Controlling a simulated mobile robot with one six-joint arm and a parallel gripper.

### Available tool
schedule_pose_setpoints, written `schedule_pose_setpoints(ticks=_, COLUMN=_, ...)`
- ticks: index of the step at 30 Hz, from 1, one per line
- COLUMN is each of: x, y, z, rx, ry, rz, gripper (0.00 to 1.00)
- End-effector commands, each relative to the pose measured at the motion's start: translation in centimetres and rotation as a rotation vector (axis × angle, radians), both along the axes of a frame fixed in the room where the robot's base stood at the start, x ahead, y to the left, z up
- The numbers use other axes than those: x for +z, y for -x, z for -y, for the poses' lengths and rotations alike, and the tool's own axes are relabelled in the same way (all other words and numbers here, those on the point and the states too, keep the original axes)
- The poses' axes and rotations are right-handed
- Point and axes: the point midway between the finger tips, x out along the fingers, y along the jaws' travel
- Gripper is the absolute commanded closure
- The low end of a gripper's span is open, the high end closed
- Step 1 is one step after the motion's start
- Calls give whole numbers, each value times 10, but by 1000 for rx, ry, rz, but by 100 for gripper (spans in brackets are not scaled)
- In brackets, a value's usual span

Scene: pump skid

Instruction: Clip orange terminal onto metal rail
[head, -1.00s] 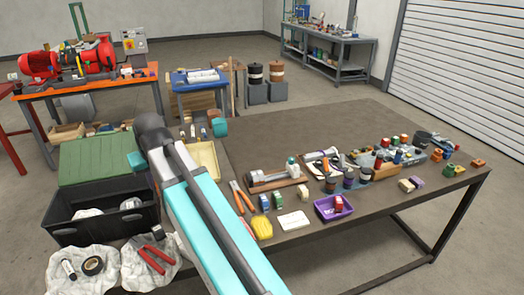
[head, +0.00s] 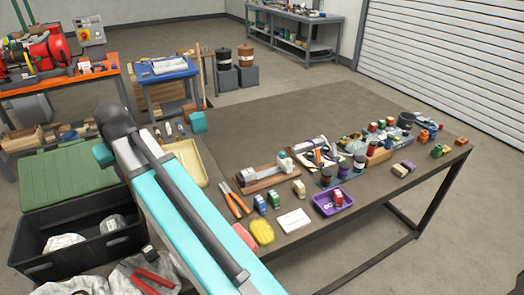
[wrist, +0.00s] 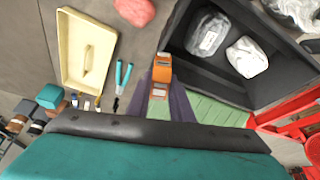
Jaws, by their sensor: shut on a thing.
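My gripper (wrist: 161,88) shows in the wrist view with its dark jaws shut on an orange terminal (wrist: 161,73). The terminal is a small orange block with a pale grey face, sitting at the jaw tips. In the head view my gripper and the held terminal are hidden behind my own arm. I cannot pick out the metal rail with certainty in either view.
On the dark table (head: 300,112) stand a purple tray (head: 318,210), a yellow sponge (head: 261,232) and several small coloured blocks. The table's back is clear.

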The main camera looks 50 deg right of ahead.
Motion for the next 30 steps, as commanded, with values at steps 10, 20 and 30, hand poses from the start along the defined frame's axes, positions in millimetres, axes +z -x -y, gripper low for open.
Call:
schedule_pose_setpoints(ticks=10, x=0, y=0, z=-12, rx=17, ry=0, rz=0, gripper=100)
schedule_pose_setpoints(ticks=20, x=-6, y=-4, z=26, rx=-4, ry=1, rz=-4, gripper=100)
schedule_pose_setpoints(ticks=30, x=-25, y=-2, z=125, rx=-58, ry=1, rz=-12, gripper=100)
